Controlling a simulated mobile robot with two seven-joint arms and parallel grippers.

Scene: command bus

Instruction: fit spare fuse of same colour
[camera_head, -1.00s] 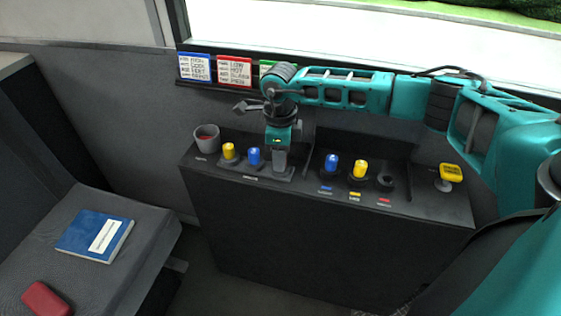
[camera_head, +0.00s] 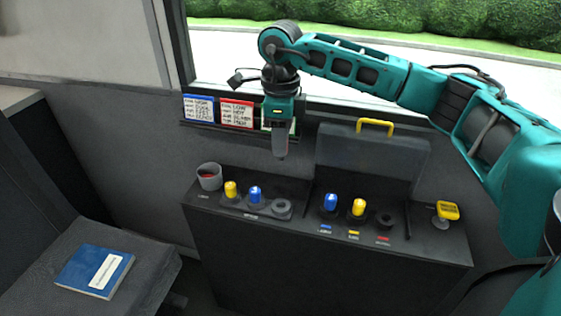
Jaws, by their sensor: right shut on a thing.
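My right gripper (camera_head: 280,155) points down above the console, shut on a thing. Its fingers hide that thing, likely a spare fuse, so its colour does not show. Below it is an empty spare socket (camera_head: 281,208). To the left of that socket stand a yellow spare fuse (camera_head: 231,189) and a blue spare fuse (camera_head: 255,194). On the right panel a blue fuse (camera_head: 330,203) and a yellow fuse (camera_head: 358,207) stand above blue and yellow labels. The third panel socket (camera_head: 386,221) is empty, above a red label (camera_head: 383,239). My left gripper is not in view.
A grey cup (camera_head: 209,180) with something red inside stands at the console's left end. Behind the fuses rises an open lid with a yellow handle (camera_head: 375,122). A yellow knob (camera_head: 447,211) is at right. Cards (camera_head: 237,113) hang behind. A blue book (camera_head: 95,271) lies on the seat.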

